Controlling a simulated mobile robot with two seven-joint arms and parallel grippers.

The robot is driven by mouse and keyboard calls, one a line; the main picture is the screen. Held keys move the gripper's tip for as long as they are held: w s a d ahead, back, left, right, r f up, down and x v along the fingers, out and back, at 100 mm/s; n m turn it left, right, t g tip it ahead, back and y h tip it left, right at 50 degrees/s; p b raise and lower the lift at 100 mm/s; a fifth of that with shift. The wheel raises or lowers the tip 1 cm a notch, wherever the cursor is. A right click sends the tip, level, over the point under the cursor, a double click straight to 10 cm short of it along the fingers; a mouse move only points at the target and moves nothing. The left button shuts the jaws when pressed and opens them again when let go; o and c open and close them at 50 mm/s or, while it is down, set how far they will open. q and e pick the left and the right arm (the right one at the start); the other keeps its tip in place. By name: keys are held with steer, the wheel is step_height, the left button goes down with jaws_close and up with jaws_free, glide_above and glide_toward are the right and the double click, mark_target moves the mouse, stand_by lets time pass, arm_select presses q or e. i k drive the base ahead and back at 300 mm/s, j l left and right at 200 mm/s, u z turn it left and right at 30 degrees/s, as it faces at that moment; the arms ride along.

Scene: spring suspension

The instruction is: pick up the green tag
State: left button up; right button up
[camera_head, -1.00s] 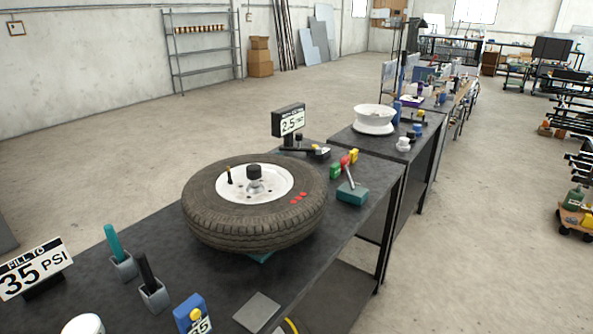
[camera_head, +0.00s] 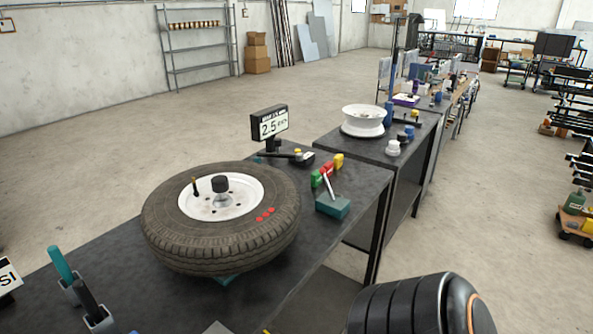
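A teal block with a pale lever (camera_head: 332,206) stands just in front of the row, and the lever partly crosses the red tag. A dark rounded part of my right arm shows at the bottom right. Neither of my grippers is in view.
A large tyre on a white rim (camera_head: 222,225) fills the middle of the workbench (camera_head: 110,255). A display reading 2.5 (camera_head: 270,125) stands behind the tags. Teal and black handled tools in holders (camera_head: 75,285) stand front left. A second bench with a white rim (camera_head: 363,120) is beyond.

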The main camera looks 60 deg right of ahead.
mark_target(316, 177)
steer(key=k+l+u, duration=0.15)
steer(key=l, duration=0.2)
steer(key=l+u, duration=0.1)
steer(key=l, duration=0.25)
steer(key=k+l+u, duration=0.15)
steer(key=l, duration=0.2)
steer(key=k+l+u, duration=0.1)
steer(key=l, duration=0.25)
steer(key=k+l+u, duration=0.15)
steer(key=l, duration=0.15)
steer(key=k+l, duration=0.2)
steer(key=l, duration=0.2)
steer(key=k+l, duration=0.2)
steer(key=l, duration=0.25)
steer(key=k+l+u, duration=0.1)
steer(key=l, duration=0.3)
steer(key=k+l, duration=0.3)
steer(key=l, duration=0.15)
